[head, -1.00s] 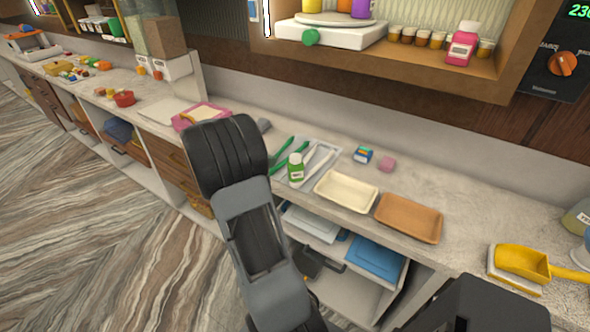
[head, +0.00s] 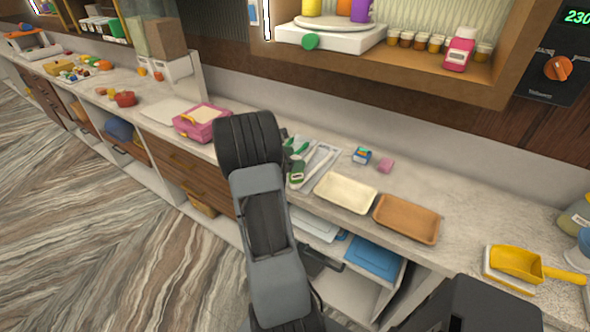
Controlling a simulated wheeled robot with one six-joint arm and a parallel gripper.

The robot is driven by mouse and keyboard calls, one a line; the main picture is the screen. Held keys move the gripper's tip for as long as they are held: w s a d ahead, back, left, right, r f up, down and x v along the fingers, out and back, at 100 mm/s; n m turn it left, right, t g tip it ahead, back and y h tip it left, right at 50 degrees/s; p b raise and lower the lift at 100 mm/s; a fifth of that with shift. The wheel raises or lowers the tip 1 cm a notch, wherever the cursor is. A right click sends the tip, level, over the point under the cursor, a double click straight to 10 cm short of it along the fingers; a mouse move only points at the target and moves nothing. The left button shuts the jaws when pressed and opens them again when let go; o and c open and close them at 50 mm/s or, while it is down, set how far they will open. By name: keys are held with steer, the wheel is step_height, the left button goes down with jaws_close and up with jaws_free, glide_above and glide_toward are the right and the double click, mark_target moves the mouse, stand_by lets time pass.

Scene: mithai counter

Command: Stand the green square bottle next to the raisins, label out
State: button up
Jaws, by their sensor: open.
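The green square bottle (head: 297,172) stands on the counter, at the left end of the pale tray with tongs, its pale label partly showing. My gripper (head: 289,150) is mostly hidden behind my dark arm; a dark part of it shows just beside the bottle's upper part. It is open, and I cannot tell whether it touches the bottle. A row of small jars (head: 421,45) with brown and amber contents stands on the wooden shelf; I cannot tell which holds the raisins. A pink bottle with a white label (head: 460,50) stands among them, near the right end.
A cream tray (head: 345,192) and a brown tray (head: 407,218) lie right of the bottle. A small blue box (head: 361,156) and pink block (head: 385,165) lie behind. A white scale (head: 330,38) fills the shelf's left. A yellow scoop (head: 520,262) lies at far right.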

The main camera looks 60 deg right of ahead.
jaws_close()
stand_by(0.8)
